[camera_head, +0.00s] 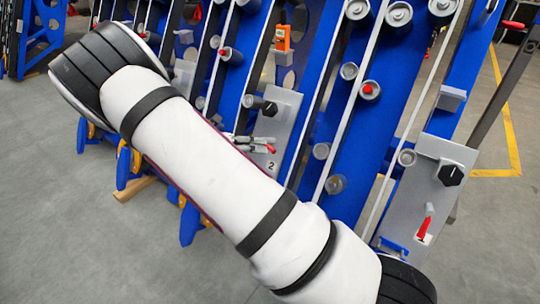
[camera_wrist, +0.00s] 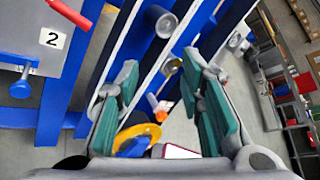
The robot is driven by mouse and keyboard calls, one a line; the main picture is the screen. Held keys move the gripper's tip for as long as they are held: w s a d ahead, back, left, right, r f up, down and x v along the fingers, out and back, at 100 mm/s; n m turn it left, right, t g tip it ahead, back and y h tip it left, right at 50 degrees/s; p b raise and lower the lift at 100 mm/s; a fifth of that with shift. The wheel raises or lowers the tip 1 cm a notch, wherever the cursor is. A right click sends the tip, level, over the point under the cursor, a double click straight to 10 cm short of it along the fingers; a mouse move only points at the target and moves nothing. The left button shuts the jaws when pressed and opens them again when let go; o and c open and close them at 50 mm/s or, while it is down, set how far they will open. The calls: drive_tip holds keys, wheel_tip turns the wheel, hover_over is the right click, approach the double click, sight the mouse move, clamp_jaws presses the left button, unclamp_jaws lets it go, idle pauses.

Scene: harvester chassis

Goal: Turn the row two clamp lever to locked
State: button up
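In the head view a grey plate (camera_head: 283,105) bears the number 2 label (camera_head: 271,164). The row two clamp lever (camera_head: 250,142) is on it, a metal lever lying roughly sideways with a red tip to the right. In the wrist view the label (camera_wrist: 52,38) is at upper left, and a red grip (camera_wrist: 70,13), apparently the lever's, is cut by the top edge. My gripper (camera_wrist: 165,105) has two teal-padded fingers spread wide with nothing between them, to the right of the plate. In the head view my arm partly covers the lever's surroundings, and my gripper does not show.
Blue sloping chassis beams (camera_head: 357,110) with rollers fill the back. A black knob (camera_head: 451,175) and a red switch (camera_head: 424,226) sit on another grey plate at right. An orange box (camera_head: 283,36) is higher up. Grey floor at lower left is clear.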

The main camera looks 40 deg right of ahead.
sight(271, 147)
drive_tip(key=w+f+n+t+h+b, duration=0.25)
drive_tip(key=w+f+n, duration=0.2)
drive_tip(key=f, duration=0.25)
drive_tip(key=w+f+n+t+h+b, duration=0.2)
drive_tip(key=w+f+n+h+b, duration=0.15)
drive_tip(key=f+n, duration=0.25)
drive_tip(key=shift+y, duration=0.5)
drive_tip(key=d+b, duration=0.1)
drive_tip(key=d, duration=0.3)
drive_tip(key=w+d, duration=0.1)
drive_tip(key=d, duration=0.3)
drive_tip(key=d+b, duration=0.1)
drive_tip(key=d, duration=0.4)
drive_tip(key=shift+w+r+b, duration=0.1)
drive_tip(key=shift+w+b, duration=0.1)
drive_tip(key=shift+b, duration=0.15)
clamp_jaws()
